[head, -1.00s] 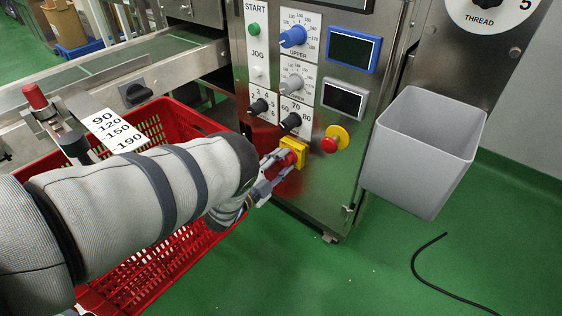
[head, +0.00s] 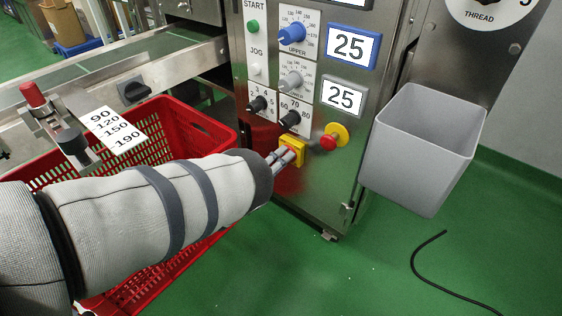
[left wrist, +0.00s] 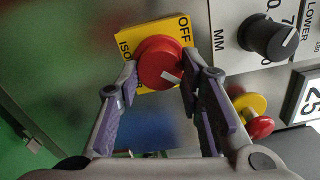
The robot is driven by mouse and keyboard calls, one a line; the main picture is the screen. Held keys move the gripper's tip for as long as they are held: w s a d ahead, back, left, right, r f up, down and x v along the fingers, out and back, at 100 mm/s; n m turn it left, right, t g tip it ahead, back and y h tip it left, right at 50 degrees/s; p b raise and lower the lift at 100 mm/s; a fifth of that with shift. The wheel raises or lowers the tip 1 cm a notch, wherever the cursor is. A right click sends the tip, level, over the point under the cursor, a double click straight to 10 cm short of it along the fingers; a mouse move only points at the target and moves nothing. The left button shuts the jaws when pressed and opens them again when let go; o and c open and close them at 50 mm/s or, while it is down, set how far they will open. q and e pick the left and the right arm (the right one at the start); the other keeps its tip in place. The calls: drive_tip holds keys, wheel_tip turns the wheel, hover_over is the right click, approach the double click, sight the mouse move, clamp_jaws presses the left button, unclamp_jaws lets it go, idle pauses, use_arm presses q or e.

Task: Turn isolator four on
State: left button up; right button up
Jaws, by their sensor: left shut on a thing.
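The isolator is a red rotary knob (left wrist: 160,62) on a yellow plate (left wrist: 124,42) marked OFF and ISO in the left wrist view. The rest of its lettering is hidden. In the head view the yellow plate (head: 298,150) sits low on the steel machine panel. My left gripper (left wrist: 158,82) is shut on the red knob, one finger on each side. A white mark shows on the knob's face. In the head view my left gripper (head: 283,158) meets the plate and hides most of the knob. My right gripper is not in view.
A red emergency button (head: 329,142) on yellow is just right of the isolator. Two displays, upper (head: 350,47) and lower (head: 341,96), read 25. A grey bin (head: 415,150) hangs at the right. A red crate (head: 215,130) stands under the conveyor.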

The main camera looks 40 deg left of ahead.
use_arm(q)
drive_tip(key=shift+a, duration=0.1)
idle(0.3)
drive_tip(key=o, duration=1.2)
drive_tip(key=shift+c, duration=0.2)
drive_tip(key=s, duration=1.2)
drive_tip(key=shift+s, duration=0.1)
